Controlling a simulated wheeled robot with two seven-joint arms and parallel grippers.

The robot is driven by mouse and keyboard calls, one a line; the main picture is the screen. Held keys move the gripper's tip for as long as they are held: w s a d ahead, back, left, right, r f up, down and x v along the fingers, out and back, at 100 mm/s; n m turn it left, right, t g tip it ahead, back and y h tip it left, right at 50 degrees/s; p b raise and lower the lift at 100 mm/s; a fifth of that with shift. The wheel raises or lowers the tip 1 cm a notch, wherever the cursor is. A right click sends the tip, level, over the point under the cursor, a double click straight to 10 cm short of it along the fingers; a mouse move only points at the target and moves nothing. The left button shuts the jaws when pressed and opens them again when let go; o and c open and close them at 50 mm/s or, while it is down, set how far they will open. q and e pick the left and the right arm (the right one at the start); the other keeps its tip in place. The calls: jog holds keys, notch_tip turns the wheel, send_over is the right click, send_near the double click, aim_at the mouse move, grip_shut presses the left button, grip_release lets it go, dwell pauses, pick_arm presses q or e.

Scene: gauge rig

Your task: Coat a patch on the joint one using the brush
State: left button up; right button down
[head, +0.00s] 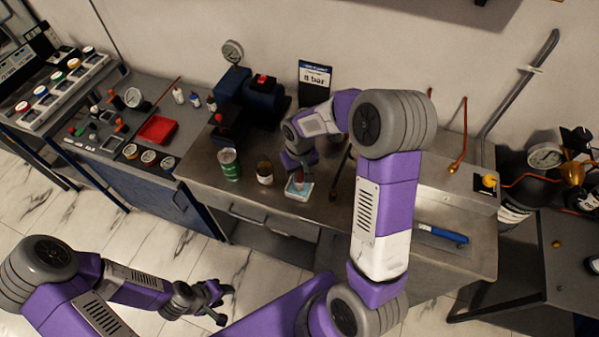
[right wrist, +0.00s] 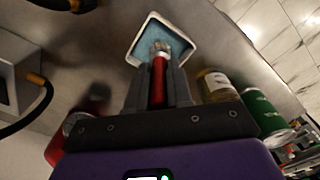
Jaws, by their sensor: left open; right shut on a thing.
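My right gripper (head: 299,176) is shut on the red-handled brush (right wrist: 158,82), which has a silver ferrule. The brush's tip end is over the small white tray (right wrist: 190,36) with a blue inside; I cannot tell whether it touches. The tray also shows in the head view (head: 304,198) on the metal workbench, under my right gripper. My left gripper (head: 222,301) is open and empty, low at the left over the floor. Copper pipes (head: 462,140) stand at the right of the bench; I cannot tell which part is joint one.
A green can (head: 229,164) and an amber jar (head: 265,173) stand left of the tray. A blue compressor (head: 262,97) and an "8 bar" sign (head: 314,76) are behind. A blue-handled tool (head: 442,233) lies at the bench's right. A red tray (head: 157,130) is on the left bench.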

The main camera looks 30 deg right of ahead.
jog(key=shift+s+f+b, duration=0.1)
jog(key=shift+f+b, duration=0.3)
jog(key=shift+f, duration=0.1)
dwell(1.2)
jog(key=shift+r+p, duration=2.7)
jog(key=shift+r, duration=0.9)
jog(key=shift+f, duration=0.15)
